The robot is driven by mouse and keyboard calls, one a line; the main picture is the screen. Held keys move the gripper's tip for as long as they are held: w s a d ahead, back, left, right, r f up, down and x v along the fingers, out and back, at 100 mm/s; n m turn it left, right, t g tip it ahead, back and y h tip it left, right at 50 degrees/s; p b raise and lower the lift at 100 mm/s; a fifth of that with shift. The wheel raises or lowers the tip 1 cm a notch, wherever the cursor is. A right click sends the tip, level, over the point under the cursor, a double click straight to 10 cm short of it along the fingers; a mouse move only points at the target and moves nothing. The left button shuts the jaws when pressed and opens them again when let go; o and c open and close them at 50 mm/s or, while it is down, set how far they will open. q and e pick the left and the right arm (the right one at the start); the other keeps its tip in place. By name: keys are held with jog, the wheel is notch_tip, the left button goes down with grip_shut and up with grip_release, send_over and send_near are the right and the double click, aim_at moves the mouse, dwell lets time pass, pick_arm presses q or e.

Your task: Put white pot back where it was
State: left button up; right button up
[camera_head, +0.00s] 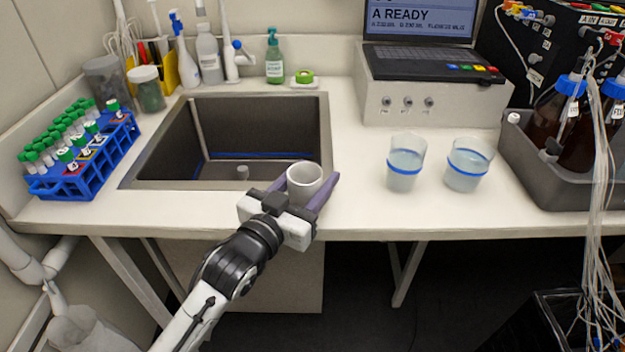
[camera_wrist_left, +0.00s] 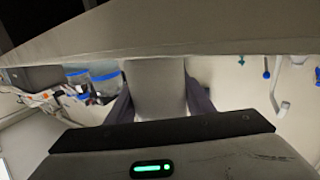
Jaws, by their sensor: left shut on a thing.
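The white pot (camera_head: 304,184) is between the fingers of my left gripper (camera_head: 318,192), near the front right corner of the sink. The left gripper is shut on it, with one purple finger on each side. The pot looks upright in the head view, with its open top showing. In the left wrist view the pot (camera_wrist_left: 157,88) fills the space between the dark fingers (camera_wrist_left: 158,100). Whether its base touches the counter cannot be told. My right gripper is not in view.
The sink (camera_head: 240,140) lies left of the pot. Two cups with blue bands (camera_head: 404,165) (camera_head: 467,166) stand to the right. A blue tube rack (camera_head: 85,160) is at left, a grey bottle tray (camera_head: 560,170) at right. Counter between pot and cups is clear.

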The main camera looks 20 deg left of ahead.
pick_arm(q)
jog(key=shift+f, duration=0.25)
jog(key=shift+f, duration=0.15)
jog(key=o, duration=1.1)
jog(key=shift+r, duration=0.25)
jog(key=v, duration=1.2)
jog(key=shift+b, duration=0.4)
